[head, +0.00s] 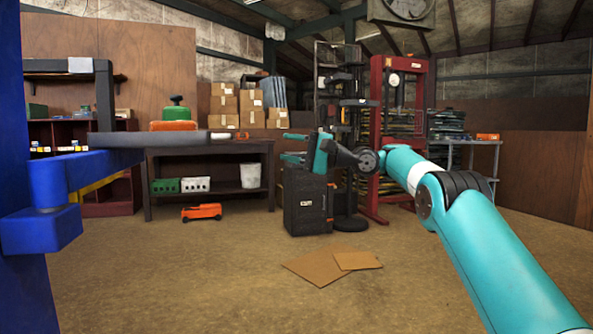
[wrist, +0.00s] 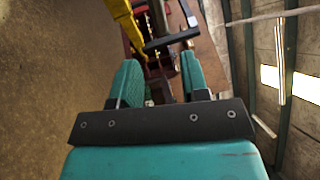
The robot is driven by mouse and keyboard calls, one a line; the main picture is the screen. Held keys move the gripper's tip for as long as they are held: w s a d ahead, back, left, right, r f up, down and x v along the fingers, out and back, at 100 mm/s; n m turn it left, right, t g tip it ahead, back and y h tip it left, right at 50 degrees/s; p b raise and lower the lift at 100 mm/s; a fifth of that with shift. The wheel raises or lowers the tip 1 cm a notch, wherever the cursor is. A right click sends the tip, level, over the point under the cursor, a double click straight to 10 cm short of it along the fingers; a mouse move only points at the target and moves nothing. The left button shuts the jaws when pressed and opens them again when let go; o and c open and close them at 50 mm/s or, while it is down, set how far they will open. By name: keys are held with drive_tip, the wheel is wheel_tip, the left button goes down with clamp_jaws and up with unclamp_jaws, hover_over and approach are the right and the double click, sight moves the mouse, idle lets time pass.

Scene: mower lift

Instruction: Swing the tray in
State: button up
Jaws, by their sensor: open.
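A grey tray (head: 118,139) is at the left in the head view, seen nearly edge-on, with a grey upright and crossbar (head: 104,95) rising above it. It appears to sit by a blue swing arm (head: 100,168) on a blue post (head: 35,120). My gripper (head: 287,147) is open and empty, well to the right of the tray in the picture, in front of the boxes and bench area. In the wrist view, its two teal fingers (wrist: 158,72) stand apart. A dark bar (wrist: 172,40) shows beyond them; I cannot tell whether it belongs to the tray.
A dark workbench (head: 208,147) stands behind, with an orange jack (head: 201,212) on the floor before it. A black tool case (head: 306,203) stands below my gripper. A red press frame (head: 376,120) is behind my arm. Flat cardboard (head: 318,268) lies on otherwise clear floor.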

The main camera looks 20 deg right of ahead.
drive_tip(key=shift+s+d+f+b, duration=0.1)
drive_tip(key=shift+s+d+b, duration=0.4)
drive_tip(key=shift+b, duration=0.55)
drive_tip(key=shift+w, duration=0.1)
